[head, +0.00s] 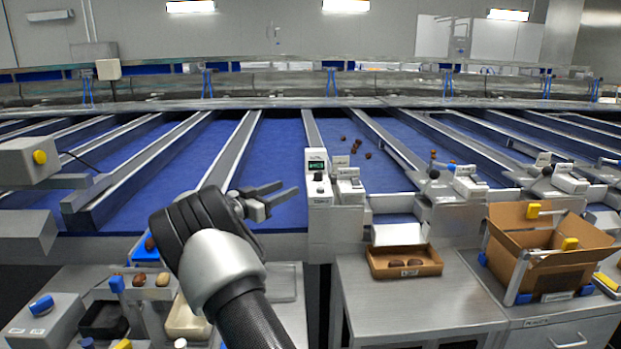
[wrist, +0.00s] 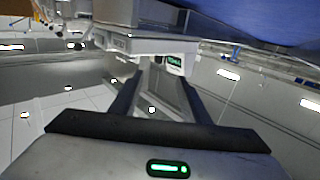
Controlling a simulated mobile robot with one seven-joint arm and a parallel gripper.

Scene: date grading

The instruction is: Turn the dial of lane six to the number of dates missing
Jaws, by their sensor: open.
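A white control unit (head: 319,190) with a small green-lit display (head: 316,165) and a black knob (head: 318,177) stands at the end of a lane divider; its lane number is too small to read. In the wrist view, a similar lit display (wrist: 174,62) shows past the fingertips, its text unclear. A cardboard tray (head: 376,274) holds two visible brown dates (head: 398,263); a white flap or card hides part of its back. My gripper (head: 290,189) is open and empty, left of the control unit and apart from it. Its fingers also show in the wrist view (wrist: 160,82).
Blue lanes (head: 280,150) run to the back, with several loose dates (head: 357,147) on one. More control units (head: 468,183) stand to the right. An open carton (head: 515,255) sits on the right bench. Dates and small trays (head: 104,320) lie at lower left.

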